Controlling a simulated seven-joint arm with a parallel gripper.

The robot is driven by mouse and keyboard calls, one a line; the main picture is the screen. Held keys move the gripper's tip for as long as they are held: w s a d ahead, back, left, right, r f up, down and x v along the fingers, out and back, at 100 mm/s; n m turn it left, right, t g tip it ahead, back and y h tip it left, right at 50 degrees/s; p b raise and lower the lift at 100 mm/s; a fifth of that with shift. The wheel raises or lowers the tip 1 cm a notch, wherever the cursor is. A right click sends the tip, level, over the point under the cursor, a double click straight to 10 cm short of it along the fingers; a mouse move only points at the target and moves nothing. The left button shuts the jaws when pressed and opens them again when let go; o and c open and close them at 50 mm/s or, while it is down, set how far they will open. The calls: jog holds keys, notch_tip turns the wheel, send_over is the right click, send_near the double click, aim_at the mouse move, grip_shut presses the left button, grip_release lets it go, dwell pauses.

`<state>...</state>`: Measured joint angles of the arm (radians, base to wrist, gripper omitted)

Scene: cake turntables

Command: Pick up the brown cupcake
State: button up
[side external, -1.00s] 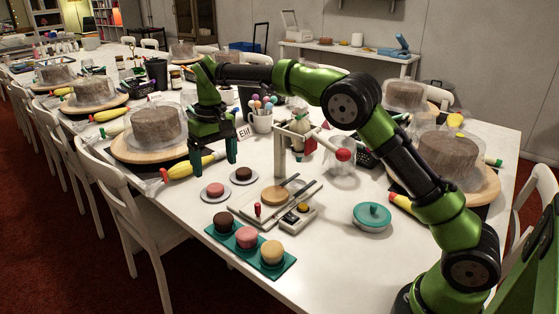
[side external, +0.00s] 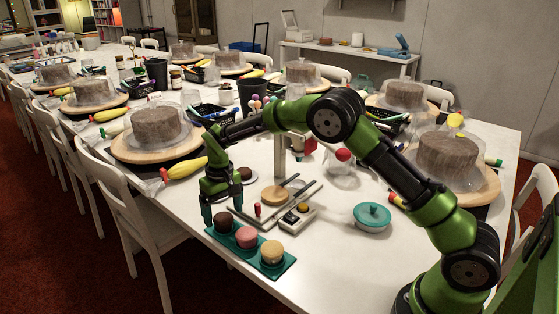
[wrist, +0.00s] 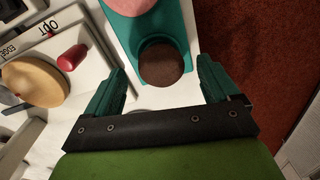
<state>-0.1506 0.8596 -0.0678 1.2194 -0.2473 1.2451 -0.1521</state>
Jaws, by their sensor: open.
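The brown cupcake (side external: 224,222) sits in the left end of the teal tray (side external: 289,265), next to the pink cupcake (side external: 246,237) and the yellow cupcake (side external: 272,251). In the wrist view the brown cupcake (wrist: 161,65) lies ahead of the fingertips and between their lines. My gripper (side external: 222,211) is open, pointing down above the tray's left end. In the wrist view, its teal fingers (wrist: 164,82) are spread to either side of the cupcake, with nothing held.
A device with a wooden disc (side external: 274,195) and a red knob (side external: 257,210) stands close to the right of the gripper. A teal-lidded bowl (side external: 372,217) is farther right. The table's front edge is near the tray.

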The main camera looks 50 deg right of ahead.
jog(key=shift+f, duration=0.8)
jog(key=shift+c, duration=0.4)
jog(key=c, duration=1.1)
jog(key=shift+r, duration=0.1)
